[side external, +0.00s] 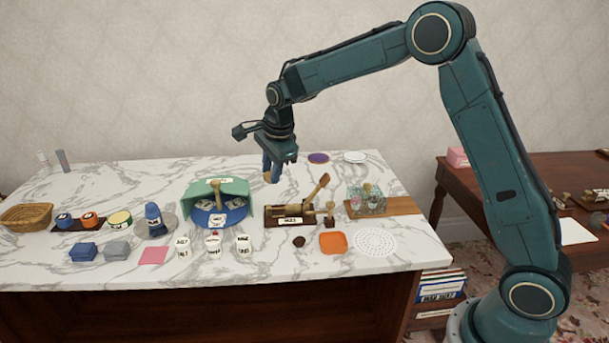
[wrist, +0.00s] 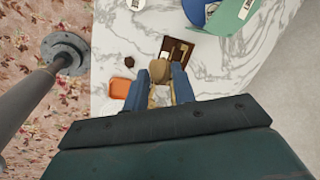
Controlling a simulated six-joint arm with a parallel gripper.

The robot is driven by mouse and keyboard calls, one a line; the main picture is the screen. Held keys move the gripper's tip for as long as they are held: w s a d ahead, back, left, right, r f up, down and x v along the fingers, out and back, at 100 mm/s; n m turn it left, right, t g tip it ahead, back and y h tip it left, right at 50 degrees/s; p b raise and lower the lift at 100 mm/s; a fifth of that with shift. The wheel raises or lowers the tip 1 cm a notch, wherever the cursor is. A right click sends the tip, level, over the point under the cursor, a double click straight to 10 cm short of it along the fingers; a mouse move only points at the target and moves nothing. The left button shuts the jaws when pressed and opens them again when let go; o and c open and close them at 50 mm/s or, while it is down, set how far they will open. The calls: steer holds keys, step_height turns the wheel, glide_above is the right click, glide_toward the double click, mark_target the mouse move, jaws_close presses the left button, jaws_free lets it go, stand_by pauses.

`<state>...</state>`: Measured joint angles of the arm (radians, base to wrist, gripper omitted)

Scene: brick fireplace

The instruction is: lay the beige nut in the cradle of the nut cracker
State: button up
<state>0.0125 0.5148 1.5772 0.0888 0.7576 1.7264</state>
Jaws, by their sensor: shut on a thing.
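The beige nut (wrist: 156,69) is pinched between the two blue fingers of my gripper (wrist: 160,74) in the wrist view. In the side view the nut (side external: 267,177) shows at the tips of my gripper (side external: 271,172), up in the air above the table, behind and a little left of the nut cracker. The nut cracker (side external: 289,219) is a dark base with brass-coloured parts and a wooden lever (side external: 321,184) raised at its right. Its base (wrist: 177,50) partly shows in the wrist view beyond the nut. The cradle is too small to make out clearly.
A green and blue covered bin (side external: 245,196) stands left of the cracker. A clear box (side external: 367,202) on a wooden board stands to its right. A dark brown nut (side external: 298,241) and an orange tray (side external: 333,243) lie in front. Several labelled white cups stand at front left.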

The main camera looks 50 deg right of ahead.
steer(key=w+d+r+m, duration=0.1)
steer(key=w+d+m, duration=0.3)
steer(key=w+d, duration=0.4)
steer(key=shift+d+r+g+h, duration=0.2)
steer(key=shift+d+g+h, duration=0.15)
steer(key=shift+d, duration=0.6)
step_height(320, 180, down, 16)
steer(key=shift+r, duration=0.1)
steer(key=shift+f, duration=2.15)
steer(key=o, duration=0.9)
steer(key=shift+f, duration=0.1)
steer(key=shift+o, duration=0.2)
